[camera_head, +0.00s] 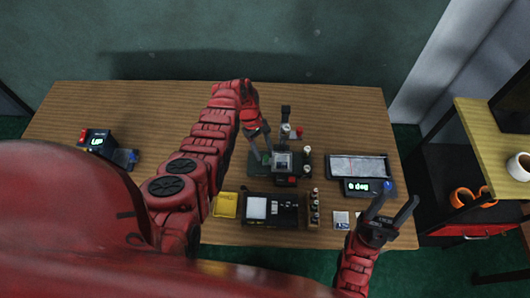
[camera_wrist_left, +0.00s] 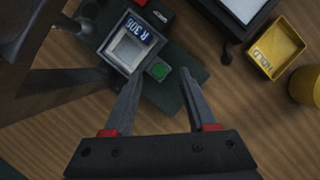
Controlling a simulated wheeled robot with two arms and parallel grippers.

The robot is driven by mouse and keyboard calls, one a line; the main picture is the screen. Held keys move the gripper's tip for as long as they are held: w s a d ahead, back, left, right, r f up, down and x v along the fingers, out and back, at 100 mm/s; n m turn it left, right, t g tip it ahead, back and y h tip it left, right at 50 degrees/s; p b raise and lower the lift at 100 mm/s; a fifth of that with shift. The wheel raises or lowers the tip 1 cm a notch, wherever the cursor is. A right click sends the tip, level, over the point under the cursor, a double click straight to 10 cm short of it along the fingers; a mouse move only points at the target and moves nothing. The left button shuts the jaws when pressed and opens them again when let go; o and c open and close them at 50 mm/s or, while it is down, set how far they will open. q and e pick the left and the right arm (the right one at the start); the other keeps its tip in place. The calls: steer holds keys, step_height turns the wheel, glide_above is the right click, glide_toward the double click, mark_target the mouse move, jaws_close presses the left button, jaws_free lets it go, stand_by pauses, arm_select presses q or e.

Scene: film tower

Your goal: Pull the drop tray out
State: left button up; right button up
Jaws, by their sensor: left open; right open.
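A dark tower device (camera_head: 284,135) stands at the middle of the table. At its foot is a square, pale-centred part (camera_head: 282,161) with a grey rim; it also shows in the left wrist view (camera_wrist_left: 130,47) with a label reading R 305. I cannot tell for sure which part is the drop tray. My right gripper (camera_head: 396,203) is open and empty near the table's right front.
A yellow HOLD tray (camera_head: 225,205) and a black box with a white pad (camera_head: 257,208) stand in front. A scale-like display (camera_head: 365,187) and flat panel (camera_head: 358,166) are at right. The table's back left is clear.

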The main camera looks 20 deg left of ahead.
arm_select(q)
steer(key=shift+x, duration=1.25)
steer(key=shift+w, duration=0.15)
jaws_close()
stand_by(0.5)
